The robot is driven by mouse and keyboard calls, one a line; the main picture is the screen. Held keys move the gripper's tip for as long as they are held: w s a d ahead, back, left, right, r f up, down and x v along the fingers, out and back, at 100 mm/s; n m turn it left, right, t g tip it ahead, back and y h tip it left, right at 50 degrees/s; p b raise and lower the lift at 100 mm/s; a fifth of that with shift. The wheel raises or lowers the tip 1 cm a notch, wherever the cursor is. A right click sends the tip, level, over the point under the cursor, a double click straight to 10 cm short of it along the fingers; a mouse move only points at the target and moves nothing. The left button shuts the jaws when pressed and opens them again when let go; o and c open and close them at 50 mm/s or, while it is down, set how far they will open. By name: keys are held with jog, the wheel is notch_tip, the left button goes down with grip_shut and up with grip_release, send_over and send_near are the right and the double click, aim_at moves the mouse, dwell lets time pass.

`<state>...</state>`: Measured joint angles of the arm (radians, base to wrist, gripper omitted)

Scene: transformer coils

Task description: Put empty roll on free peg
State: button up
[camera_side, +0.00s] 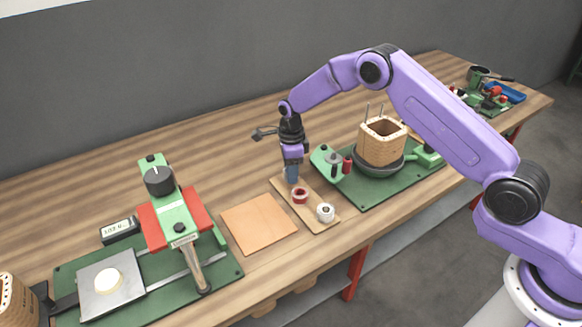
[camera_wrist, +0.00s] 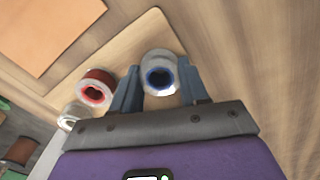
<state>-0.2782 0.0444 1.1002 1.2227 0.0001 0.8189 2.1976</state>
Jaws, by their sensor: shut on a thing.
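My gripper (camera_side: 291,178) points down at the far end of a narrow wooden board (camera_side: 320,222). In the wrist view its two grey-blue fingers (camera_wrist: 158,88) are shut on a pale roll with a blue core (camera_wrist: 160,58). The fingers hide this roll in the side view. I cannot tell whether it rests on the board or is lifted. A red roll (camera_side: 300,195) sits mid-board, and it also shows in the wrist view (camera_wrist: 95,88). A white roll (camera_side: 325,212) sits at the near end.
A flat tan sheet (camera_side: 255,223) lies left of the board. A green base (camera_side: 375,195) with a wooden coil former (camera_side: 382,142) stands to the right. A green and red press (camera_side: 175,215) stands further left. Bare table lies behind the board.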

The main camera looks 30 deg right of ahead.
jog(key=o, duration=1.5)
jog(key=shift+r, duration=2.45)
